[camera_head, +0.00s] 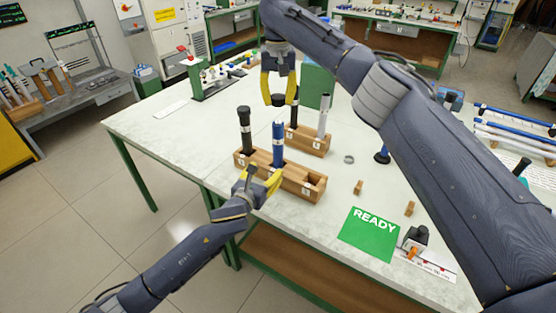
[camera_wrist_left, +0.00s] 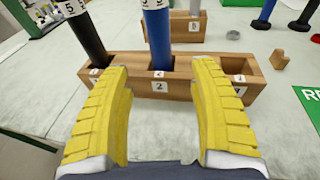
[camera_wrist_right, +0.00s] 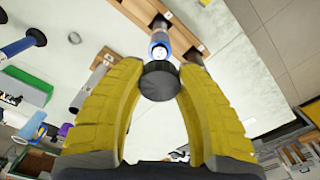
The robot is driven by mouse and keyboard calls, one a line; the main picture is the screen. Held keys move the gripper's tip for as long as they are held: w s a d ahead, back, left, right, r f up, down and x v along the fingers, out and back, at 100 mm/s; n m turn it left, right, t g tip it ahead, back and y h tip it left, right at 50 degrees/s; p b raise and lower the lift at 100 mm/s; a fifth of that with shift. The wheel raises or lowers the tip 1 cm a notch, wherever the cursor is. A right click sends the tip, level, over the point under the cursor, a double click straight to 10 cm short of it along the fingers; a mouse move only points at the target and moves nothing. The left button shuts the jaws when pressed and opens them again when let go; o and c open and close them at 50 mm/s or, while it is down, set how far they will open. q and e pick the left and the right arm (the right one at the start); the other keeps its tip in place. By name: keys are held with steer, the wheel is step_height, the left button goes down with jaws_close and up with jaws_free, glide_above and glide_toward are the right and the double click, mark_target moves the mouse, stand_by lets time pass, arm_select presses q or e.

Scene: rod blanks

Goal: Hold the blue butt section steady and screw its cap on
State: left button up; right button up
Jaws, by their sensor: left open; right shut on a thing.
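The blue butt section (camera_head: 278,145) stands upright in the middle socket, marked 2, of the front wooden block (camera_head: 314,188). It also shows in the left wrist view (camera_wrist_left: 157,38), beyond the fingers. My left gripper (camera_head: 263,176) is open and low at the block's near side, its fingers apart from the blue section. My right gripper (camera_head: 279,102) is shut on the black cap (camera_wrist_right: 159,80), which shows in the head view (camera_head: 278,99) above the blue section, with a gap between them. The section's top end (camera_wrist_right: 160,47) shows past the cap in the right wrist view.
A black section (camera_head: 245,132) stands in the same block, left of the blue one. A second block (camera_head: 318,146) behind holds a grey section (camera_head: 324,115) and a dark one. A ring (camera_head: 349,159), small wooden pieces and a green READY mat (camera_head: 369,235) lie to the right.

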mark_target(276, 159)
arm_select(q)
steer(key=x, duration=1.1)
steer(key=shift+w+d+f, duration=0.1)
steer(key=shift+w+d, duration=0.05)
steer(key=shift+w, duration=0.1)
jaws_close()
stand_by(0.3)
